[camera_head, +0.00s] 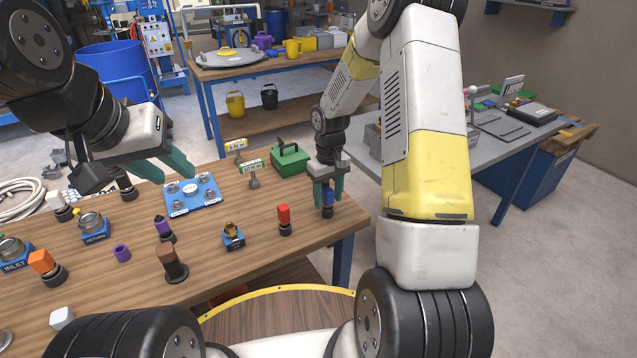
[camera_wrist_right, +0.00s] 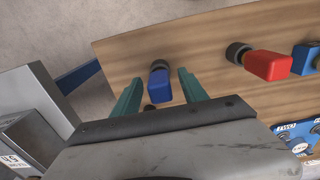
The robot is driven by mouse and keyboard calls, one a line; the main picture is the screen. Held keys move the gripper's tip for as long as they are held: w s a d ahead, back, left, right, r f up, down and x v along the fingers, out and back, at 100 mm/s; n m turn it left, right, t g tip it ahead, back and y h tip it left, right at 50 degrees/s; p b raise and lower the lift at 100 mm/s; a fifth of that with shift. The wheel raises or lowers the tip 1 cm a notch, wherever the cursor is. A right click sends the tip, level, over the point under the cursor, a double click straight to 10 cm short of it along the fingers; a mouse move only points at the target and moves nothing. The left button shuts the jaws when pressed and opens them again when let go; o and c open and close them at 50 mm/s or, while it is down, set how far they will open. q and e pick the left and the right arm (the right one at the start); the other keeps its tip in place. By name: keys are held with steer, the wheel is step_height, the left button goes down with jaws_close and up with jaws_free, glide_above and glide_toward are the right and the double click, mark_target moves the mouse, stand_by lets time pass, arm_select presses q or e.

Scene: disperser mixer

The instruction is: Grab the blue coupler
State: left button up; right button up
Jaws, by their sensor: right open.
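The blue coupler (camera_head: 328,197) stands on a dark base at the right end of the wooden table (camera_head: 120,300). My right gripper (camera_head: 328,192) is open above it, with its green fingers on either side of the coupler. In the right wrist view the blue coupler (camera_wrist_right: 160,85) shows between the two open fingertips (camera_wrist_right: 159,84), with visible space to each finger. My left gripper (camera_head: 178,170) is over the table near the blue panel, its green fingers seen from the side; I cannot tell whether they are apart.
A red coupler (camera_head: 284,216) stands left of the blue one, and in the wrist view (camera_wrist_right: 266,65). A green box (camera_head: 290,160) sits behind my right gripper. A blue panel (camera_head: 192,196) and several couplers and fittings cover the table's left and middle. The table's right edge is close.

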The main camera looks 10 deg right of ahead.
jaws_close()
steer(key=shift+r, duration=0.1)
